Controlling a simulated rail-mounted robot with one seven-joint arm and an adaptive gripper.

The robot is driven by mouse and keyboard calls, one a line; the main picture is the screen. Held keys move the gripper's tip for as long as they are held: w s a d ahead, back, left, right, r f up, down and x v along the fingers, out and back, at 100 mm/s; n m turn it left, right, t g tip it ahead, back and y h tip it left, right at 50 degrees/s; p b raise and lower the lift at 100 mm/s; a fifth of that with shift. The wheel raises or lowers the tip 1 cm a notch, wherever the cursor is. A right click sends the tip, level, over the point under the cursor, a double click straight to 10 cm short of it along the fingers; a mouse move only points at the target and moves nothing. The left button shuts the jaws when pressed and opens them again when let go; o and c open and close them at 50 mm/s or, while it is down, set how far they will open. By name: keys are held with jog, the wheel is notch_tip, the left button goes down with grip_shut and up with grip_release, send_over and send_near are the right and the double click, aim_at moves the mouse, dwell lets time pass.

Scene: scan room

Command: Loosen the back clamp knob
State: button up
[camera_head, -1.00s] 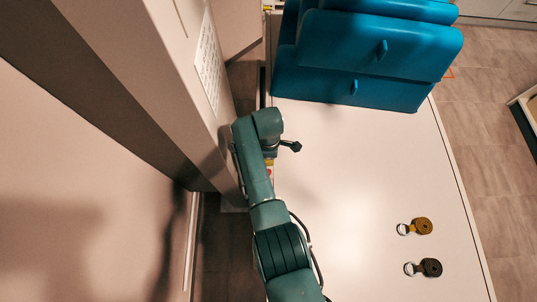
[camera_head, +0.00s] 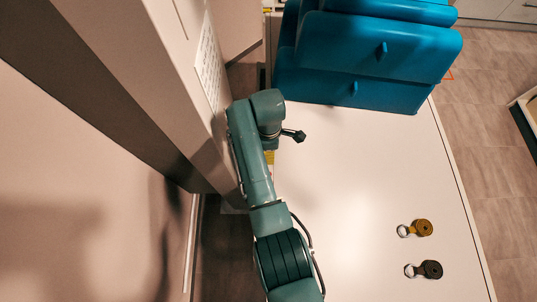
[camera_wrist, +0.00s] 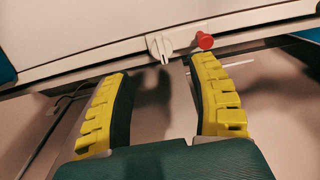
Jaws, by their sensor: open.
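In the wrist view, a white knob (camera_wrist: 160,46) with a raised grip bar sits on the side edge of the white table (camera_wrist: 95,40). A red knob (camera_wrist: 204,41) is just right of it. I cannot tell for sure which is the back clamp knob. My gripper (camera_wrist: 160,68) is open and empty, with its yellow fingers pointing at the edge. The white knob lies beyond the gap between the fingertips; the red one is near the right fingertip. No contact shows. In the head view my arm hides the knobs; a bit of yellow finger shows by the table's left edge.
Blue cushions (camera_head: 375,50) stand on the far end of the table. Two small round items with rings, one yellow-brown (camera_head: 423,228) and one dark (camera_head: 431,269), lie at the near right. A beige wall or cabinet (camera_head: 165,80) stands close left of my arm. The table's middle is clear.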

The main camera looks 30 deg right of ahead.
jog(key=shift+r, duration=2.25)
